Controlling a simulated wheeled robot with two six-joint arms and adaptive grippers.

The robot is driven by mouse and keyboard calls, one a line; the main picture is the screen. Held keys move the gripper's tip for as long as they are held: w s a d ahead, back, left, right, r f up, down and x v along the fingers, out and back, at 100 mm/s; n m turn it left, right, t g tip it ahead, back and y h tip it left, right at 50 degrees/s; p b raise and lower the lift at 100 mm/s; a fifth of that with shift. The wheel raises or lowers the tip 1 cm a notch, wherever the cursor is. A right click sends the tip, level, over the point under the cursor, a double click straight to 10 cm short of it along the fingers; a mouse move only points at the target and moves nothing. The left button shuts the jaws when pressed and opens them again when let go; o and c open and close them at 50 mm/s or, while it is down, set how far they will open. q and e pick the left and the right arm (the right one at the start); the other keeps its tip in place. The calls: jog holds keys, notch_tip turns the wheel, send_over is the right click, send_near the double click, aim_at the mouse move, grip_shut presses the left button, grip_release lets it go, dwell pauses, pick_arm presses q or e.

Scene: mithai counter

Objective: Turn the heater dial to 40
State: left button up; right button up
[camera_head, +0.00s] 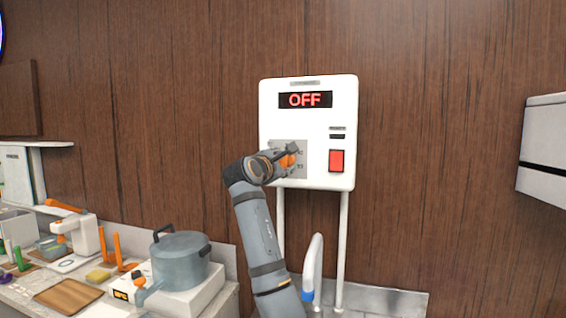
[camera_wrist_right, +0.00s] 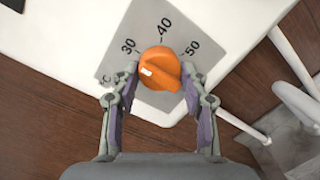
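The white heater box (camera_head: 309,120) hangs on the wood wall; its display (camera_head: 305,100) reads OFF. The orange dial (camera_wrist_right: 160,72) sits on a grey plate (camera_wrist_right: 205,25) marked 30, 40 and 50. The dial's white mark faces left, below the 30 and away from the 40. My right gripper (camera_wrist_right: 158,72) is open, with one finger on each side of the dial; small gaps seem to show, though contact is hard to judge. In the head view the dial (camera_head: 288,161) is partly hidden by this gripper (camera_head: 289,156). My left gripper is not in view.
A red switch (camera_head: 336,161) is at the box's lower right. White pipes (camera_head: 344,240) run down below it. A grey pot (camera_head: 181,262), a wooden board (camera_head: 68,296) and a scale stand on the counter at left. A white unit (camera_head: 544,140) hangs at right.

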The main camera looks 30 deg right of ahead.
jog(key=shift+c, duration=1.4)
jog(key=m, duration=0.4)
jog(key=shift+r+m+y+p, duration=0.2)
jog(key=shift+m+y+p, duration=0.1)
jog(key=shift+m+p, duration=0.1)
jog(key=m, duration=0.3)
jog(key=shift+r+m+y, duration=0.1)
jog(key=shift+m+y, duration=0.3)
jog(key=shift+m, duration=1.2)
